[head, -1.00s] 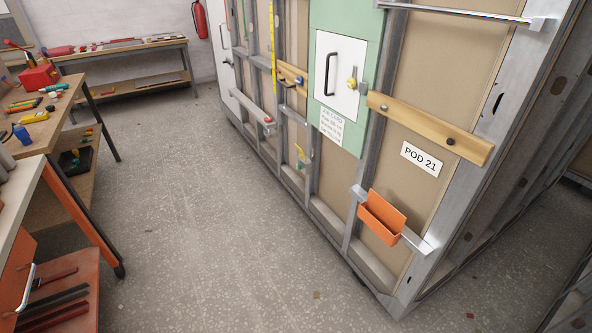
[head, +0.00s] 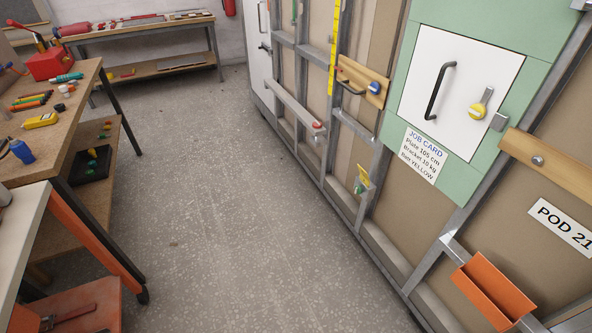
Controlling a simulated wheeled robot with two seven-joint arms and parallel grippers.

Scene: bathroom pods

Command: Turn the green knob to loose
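A small green knob (head: 359,187) sits low on the pod wall in the head view, right of centre, beside a metal stud. A yellow tag (head: 364,175) is right by it and partly covers it. The knob is small, so its setting cannot be read. Neither of my grippers is in view, and nothing touches the knob.
An orange bin (head: 492,290) sticks out at lower right. Workbenches (head: 60,150) stand on the left. The floor (head: 220,230) between is clear.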

